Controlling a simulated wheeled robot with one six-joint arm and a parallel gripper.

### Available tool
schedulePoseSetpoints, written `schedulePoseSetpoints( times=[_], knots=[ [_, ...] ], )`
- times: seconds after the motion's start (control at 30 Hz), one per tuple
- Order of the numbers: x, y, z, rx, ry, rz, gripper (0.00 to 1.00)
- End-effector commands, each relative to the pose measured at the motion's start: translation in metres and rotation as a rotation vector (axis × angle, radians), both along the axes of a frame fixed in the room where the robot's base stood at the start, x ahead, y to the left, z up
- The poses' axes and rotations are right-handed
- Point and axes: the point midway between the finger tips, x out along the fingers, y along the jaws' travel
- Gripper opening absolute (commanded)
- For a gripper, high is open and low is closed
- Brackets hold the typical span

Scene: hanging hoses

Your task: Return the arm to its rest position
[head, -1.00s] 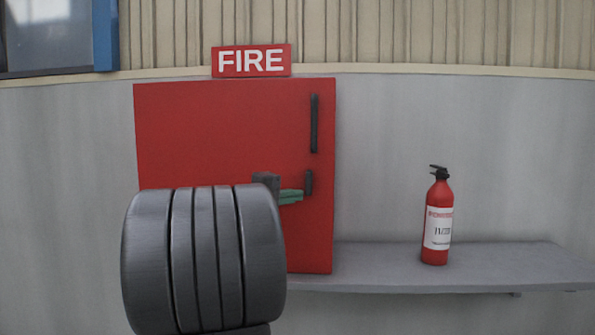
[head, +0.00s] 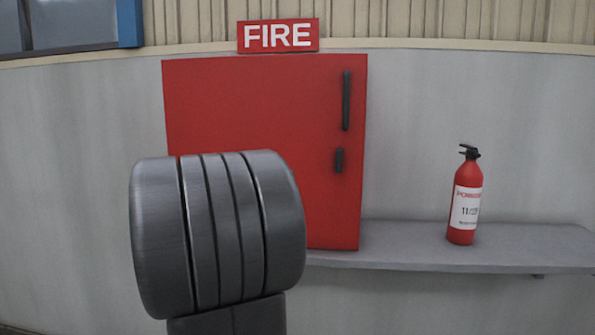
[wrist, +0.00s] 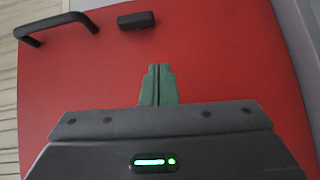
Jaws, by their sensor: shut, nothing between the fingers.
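My gripper (wrist: 158,84) shows in the wrist view with its green fingers together and nothing between them. It points at the red cabinet door (wrist: 215,60), with a gap to the door that I cannot judge. In the head view the gripper is hidden behind my own grey arm joint, which covers the lower left of the red fire cabinet (head: 260,110). The cabinet is shut. Its long black handle (head: 347,100) and small black latch (head: 339,160) are clear of the gripper. They also show at the top of the wrist view as the handle (wrist: 55,22) and the latch (wrist: 136,21).
A red fire extinguisher (head: 465,200) stands upright on a grey shelf (head: 400,257) to the right of the cabinet. A FIRE sign (head: 278,36) is above the cabinet. The grey wall (head: 520,110) above the shelf is bare.

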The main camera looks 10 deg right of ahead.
Motion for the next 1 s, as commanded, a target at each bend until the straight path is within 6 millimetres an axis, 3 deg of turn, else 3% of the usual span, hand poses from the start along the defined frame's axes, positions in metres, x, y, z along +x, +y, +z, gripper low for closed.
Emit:
schedulePoseSetpoints(
  times=[0.2, 0.43, 0.77, 1.0],
  knots=[
    [-0.013, 0.024, 0.001, -0.001, 0.001, 0.003, 0.00],
    [-0.017, 0.030, 0.001, -0.001, 0.000, 0.000, 0.00],
    [-0.015, 0.027, 0.000, -0.001, 0.000, -0.002, 0.00],
    [-0.003, 0.004, -0.001, 0.000, -0.001, -0.004, 0.00]
  ],
)
